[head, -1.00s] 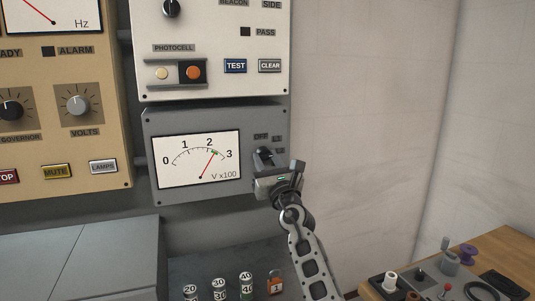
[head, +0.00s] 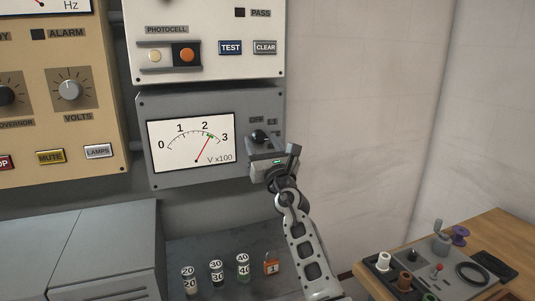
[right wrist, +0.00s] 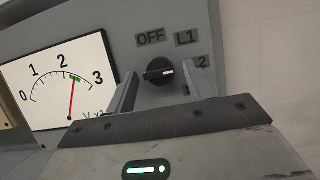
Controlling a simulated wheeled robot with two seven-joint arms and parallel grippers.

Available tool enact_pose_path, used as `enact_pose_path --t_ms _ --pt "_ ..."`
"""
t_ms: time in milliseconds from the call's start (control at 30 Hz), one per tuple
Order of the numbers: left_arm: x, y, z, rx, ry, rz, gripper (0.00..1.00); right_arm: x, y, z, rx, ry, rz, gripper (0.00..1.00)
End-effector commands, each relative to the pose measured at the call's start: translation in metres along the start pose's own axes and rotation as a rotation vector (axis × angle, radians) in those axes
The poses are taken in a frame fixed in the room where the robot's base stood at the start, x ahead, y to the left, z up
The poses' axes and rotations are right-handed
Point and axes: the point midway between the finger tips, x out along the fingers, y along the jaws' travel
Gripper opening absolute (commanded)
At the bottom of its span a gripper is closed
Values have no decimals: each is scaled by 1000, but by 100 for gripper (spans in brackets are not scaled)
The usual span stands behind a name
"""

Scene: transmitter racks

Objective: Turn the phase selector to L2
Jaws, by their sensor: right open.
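The phase selector is a black knob (right wrist: 158,72) on the grey meter panel (head: 164,97); in the head view the knob (head: 259,136) shows just above my right gripper. Labels OFF (right wrist: 150,38), L1 (right wrist: 186,38) and a partly hidden L2 (right wrist: 203,62) surround its upper right. Its white mark points right, roughly toward L2. My right gripper (right wrist: 166,70) is open, one finger on each side of the knob in the wrist view. Gaps show beside the knob; I cannot tell how deep the fingers reach. My left gripper is out of view.
The voltmeter (head: 180,142) needle stands between 2 and 3, at a green mark. A panel with TEST (head: 230,48) and CLEAR buttons is above. Below stand several numbered cylinders (head: 216,273) and an orange padlock (head: 271,265). A wooden table (head: 490,230) with parts is right.

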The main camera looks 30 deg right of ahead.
Motion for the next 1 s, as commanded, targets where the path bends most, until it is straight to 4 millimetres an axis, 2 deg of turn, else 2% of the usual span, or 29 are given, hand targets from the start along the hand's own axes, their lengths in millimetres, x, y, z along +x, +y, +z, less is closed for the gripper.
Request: enact_pose_path --t_ms 167,500,633,800,1000 --pt "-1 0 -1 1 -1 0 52 -22 1 -1 2 3 1 53" --pt "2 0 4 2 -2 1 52 -105 0 -3 1 5 0 53" --pt "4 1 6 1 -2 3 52 -131 0 -3 0 4 0 53" --pt "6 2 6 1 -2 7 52 -152 0 -2 0 3 0 53" --pt "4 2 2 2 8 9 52 -158 0 0 1 2 0 53"
